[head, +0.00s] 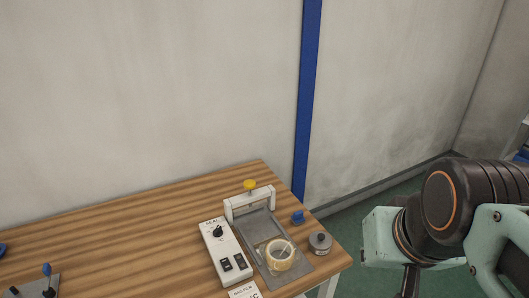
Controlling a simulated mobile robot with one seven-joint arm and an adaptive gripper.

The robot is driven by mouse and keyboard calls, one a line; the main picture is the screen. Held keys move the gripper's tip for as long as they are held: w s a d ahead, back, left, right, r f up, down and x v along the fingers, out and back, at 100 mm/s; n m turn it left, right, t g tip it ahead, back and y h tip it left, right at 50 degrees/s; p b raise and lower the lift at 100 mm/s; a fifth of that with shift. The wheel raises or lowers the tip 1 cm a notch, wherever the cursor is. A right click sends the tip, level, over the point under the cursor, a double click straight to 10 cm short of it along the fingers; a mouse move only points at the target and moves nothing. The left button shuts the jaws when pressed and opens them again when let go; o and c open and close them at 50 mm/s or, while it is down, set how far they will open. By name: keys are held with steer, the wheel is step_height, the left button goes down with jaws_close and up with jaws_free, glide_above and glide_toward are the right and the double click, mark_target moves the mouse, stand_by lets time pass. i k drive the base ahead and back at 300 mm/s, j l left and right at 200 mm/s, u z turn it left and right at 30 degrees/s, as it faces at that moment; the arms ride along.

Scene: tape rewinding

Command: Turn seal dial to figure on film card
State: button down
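The seal dial (217,232) is a small black knob at the top of a white control box (222,254), under printing that seems to read SEAL. Its scale marks and pointer are too small to read. The white film card (243,290) lies at the bottom edge of the head view, just below the control box. Its printing seems to begin with BAG FILM, but its figure is cut off or unreadable. My arm is at the right, apart from the table.
A sealer (238,205) with a yellow knob stands right of the control box. A tape roll (280,254) lies on its grey plate (262,232). A grey round weight (320,243) and a blue object (298,217) are near the right table edge. The wooden table (120,240) is clear mid-left.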

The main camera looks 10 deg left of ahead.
mark_target(217, 231)
steer(key=u, duration=1.05)
steer(key=i+j, duration=0.2)
steer(key=i+j+u, duration=0.25)
steer(key=l+u, duration=0.15)
steer(key=j+z, duration=0.15)
steer(key=z, duration=0.25)
